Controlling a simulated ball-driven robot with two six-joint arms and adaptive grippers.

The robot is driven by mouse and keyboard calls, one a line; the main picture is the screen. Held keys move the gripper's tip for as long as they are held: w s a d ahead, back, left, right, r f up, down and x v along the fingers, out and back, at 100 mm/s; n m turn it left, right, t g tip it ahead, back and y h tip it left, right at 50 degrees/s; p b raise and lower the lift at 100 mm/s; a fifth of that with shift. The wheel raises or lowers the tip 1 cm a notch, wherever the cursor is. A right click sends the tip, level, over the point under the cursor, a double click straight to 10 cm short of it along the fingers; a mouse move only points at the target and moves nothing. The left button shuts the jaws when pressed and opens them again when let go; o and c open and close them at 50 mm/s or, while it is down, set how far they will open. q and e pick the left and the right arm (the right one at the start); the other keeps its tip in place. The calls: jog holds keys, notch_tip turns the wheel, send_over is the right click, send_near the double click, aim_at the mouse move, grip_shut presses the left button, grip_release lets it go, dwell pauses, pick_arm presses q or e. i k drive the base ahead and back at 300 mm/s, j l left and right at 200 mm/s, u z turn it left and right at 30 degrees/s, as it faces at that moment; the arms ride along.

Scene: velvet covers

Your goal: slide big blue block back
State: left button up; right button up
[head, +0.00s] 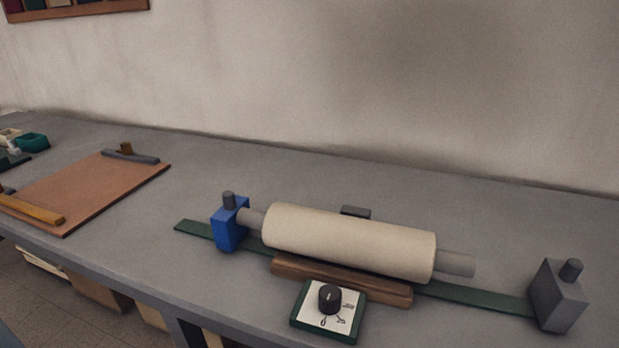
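The big blue block (228,229) stands upright on the left part of a dark green rail (478,297) on the bench. A grey knob (228,200) sticks up from its top. The left grey shaft end of a cream roller (349,241) meets or lies close against the block's right side; I cannot tell whether it is inside it. A grey block (558,295) with a similar knob stands at the rail's right end, apart from the roller's right shaft end (456,264). Neither of my grippers shows in the head view.
A wooden cradle (341,282) lies under the roller. A dial box (328,311) sits in front of it. A brown board (85,190) with bars lies at left, and a teal tray (33,142) is farther left.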

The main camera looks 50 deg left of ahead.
aim_at(227, 235)
jog(key=u, duration=1.9)
